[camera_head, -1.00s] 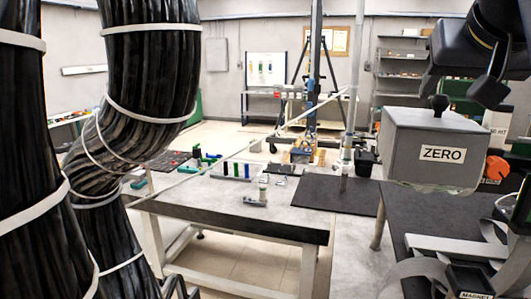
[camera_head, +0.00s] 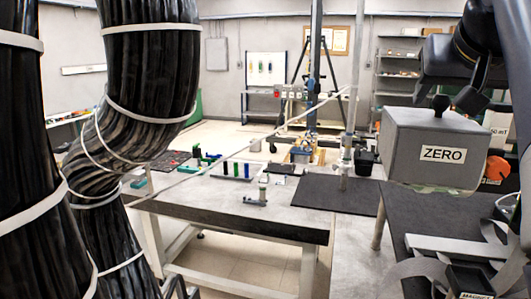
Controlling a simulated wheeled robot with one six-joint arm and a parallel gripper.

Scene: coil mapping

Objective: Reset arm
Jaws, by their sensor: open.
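My gripper (camera_head: 447,94) shows at the upper right as dark arm parts with a dark finger pointing down. It is open, close above and behind the black round knob (camera_head: 440,103) of the grey box labelled ZERO (camera_head: 405,137). I see nothing held in it. Whether a finger touches the knob or the box cannot be told. Part of my arm (camera_head: 487,38) runs up out of the picture at the right edge.
A grey worktable (camera_head: 225,213) stands in the middle with small blue and green parts (camera_head: 237,170) and a black mat (camera_head: 315,196). Thick black cable bundles (camera_head: 150,65) fill the left. An orange knob (camera_head: 497,167) sits right of the box. Shelves (camera_head: 400,60) stand behind.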

